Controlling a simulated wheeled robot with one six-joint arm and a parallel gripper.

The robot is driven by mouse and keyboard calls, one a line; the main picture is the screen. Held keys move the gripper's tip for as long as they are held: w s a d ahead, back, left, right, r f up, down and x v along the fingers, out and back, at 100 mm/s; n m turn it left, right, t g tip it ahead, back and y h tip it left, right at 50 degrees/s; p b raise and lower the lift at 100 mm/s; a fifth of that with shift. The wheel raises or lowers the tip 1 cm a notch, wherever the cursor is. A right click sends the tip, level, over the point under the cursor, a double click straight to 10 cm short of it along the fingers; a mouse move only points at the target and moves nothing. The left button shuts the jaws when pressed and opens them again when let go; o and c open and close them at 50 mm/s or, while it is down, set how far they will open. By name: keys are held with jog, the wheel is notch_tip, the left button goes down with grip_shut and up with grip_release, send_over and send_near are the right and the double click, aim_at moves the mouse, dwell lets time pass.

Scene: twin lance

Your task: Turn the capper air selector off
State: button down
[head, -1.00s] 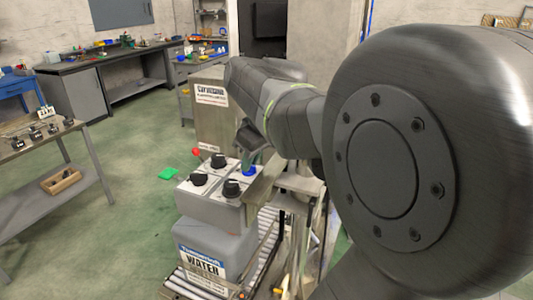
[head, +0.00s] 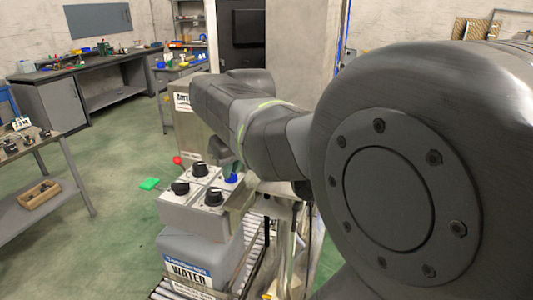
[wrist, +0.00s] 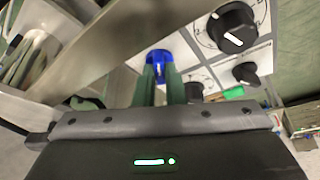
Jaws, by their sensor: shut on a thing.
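A grey box with a white-topped control panel (head: 196,182) carries three black knobs and one blue knob (head: 232,178). The blue knob, at the panel's right side, also shows in the wrist view (wrist: 158,57). My gripper (wrist: 161,75) reaches it with two green fingers and is shut on it. In the head view my forearm and wrist hide most of the gripper. A black knob (wrist: 232,27) with a white pointer line and a dial around it shows at the upper right of the wrist view. The panel lettering is too small to read.
A metal bar (wrist: 110,50) crosses the wrist view close to my fingers. A red ball-topped lever (head: 177,160) stands behind the panel. Green floor lies open to the left.

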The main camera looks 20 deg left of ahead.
jog(key=c, duration=1.5)
grip_release()
jog(key=shift+r, duration=0.1)
jog(key=v, duration=1.3)
jog(key=shift+d+r, duration=0.15)
jog(key=shift+r, duration=0.15)
jog(key=shift+s+f, duration=0.1)
jog(key=x, duration=1.3)
jog(key=shift+a+f, duration=0.2)
jog(key=shift+f, duration=0.15)
